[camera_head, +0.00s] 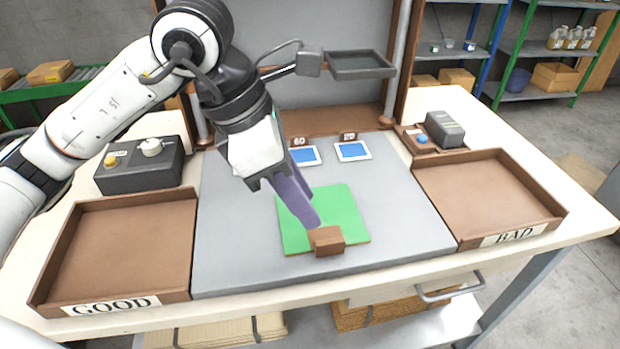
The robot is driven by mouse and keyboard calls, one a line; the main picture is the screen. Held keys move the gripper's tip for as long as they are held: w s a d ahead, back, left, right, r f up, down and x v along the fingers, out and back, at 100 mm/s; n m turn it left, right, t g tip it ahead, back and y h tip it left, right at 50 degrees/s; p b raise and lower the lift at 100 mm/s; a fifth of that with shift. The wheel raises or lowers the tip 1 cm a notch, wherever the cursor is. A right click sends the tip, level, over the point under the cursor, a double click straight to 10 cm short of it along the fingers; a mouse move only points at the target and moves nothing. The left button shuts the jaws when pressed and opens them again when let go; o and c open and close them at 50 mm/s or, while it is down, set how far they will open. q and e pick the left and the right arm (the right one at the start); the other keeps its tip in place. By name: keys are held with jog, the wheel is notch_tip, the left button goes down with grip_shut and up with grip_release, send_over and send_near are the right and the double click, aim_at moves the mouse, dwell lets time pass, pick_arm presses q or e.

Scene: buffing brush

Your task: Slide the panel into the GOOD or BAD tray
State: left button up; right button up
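A flat green panel (345,205) lies on the grey work surface in the middle of the table. A small brown block (328,243) sits at the panel's front edge. My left gripper (314,224) reaches down over the panel, its purple fingers ending at the back of the block. The fingers overlap in this view, so I cannot tell whether they are apart or whether they touch the block. The brown GOOD tray (125,306) is at the left and the brown BAD tray (515,234) at the right; both look empty. My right gripper is out of view.
A dark control box (140,165) with knobs stands behind the GOOD tray. A grey device (444,129) sits behind the BAD tray. Two small blue-screened cards (353,151) lie behind the panel. The grey surface (235,245) is clear on both sides of the panel.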

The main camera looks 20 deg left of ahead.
aim_at(329, 241)
pick_arm(q)
jog(key=shift+a, duration=0.15)
jog(key=x, duration=1)
jog(key=shift+f, duration=0.15)
jog(key=shift+c, duration=0.4)
grip_shut()
